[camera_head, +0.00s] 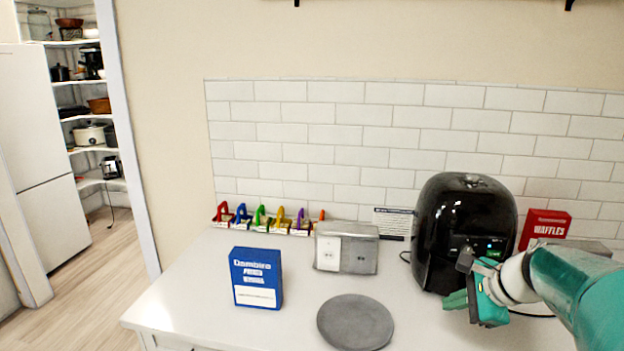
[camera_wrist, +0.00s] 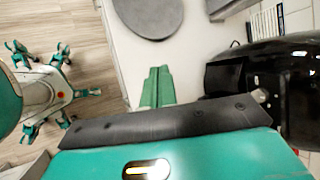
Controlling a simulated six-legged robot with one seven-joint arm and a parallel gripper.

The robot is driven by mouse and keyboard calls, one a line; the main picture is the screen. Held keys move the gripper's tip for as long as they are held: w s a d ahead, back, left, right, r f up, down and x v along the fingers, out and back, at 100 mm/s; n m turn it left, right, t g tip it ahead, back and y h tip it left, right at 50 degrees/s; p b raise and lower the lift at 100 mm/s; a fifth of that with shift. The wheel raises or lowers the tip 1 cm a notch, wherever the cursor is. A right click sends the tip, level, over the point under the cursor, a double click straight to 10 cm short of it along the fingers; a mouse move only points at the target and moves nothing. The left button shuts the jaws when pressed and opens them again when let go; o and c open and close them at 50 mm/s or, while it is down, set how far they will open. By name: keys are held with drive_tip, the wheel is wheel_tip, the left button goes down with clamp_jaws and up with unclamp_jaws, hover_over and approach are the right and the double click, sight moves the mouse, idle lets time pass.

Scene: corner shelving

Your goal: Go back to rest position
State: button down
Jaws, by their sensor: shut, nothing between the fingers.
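My gripper (camera_head: 470,301) is in front of the black air fryer (camera_head: 464,228), at the right of the camera_head view. Its green fingers are together with nothing between them. In the camera_wrist view the shut fingers (camera_wrist: 158,88) point over the white counter (camera_head: 200,312), and the air fryer (camera_wrist: 262,88) is close at the right. I cannot tell whether the gripper touches it. My teal arm comes in from the right edge of the camera_head view.
On the counter are a blue box (camera_head: 256,278), a round grey plate (camera_head: 355,322), a grey-and-white box (camera_head: 346,248) and several coloured clips (camera_head: 262,217) by the tiled wall. A red waffles box (camera_head: 544,228) stands behind the air fryer. Open floor (camera_head: 98,270) lies left.

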drive_tip(key=s+a+n+g+h, duration=0.1)
drive_tip(key=s+a+n+h, duration=0.2)
drive_tip(key=s+a+n, duration=1.4)
drive_tip(key=n, duration=0.3)
drive_tip(key=shift+f+h, duration=0.15)
drive_tip(key=shift+h, duration=0.25)
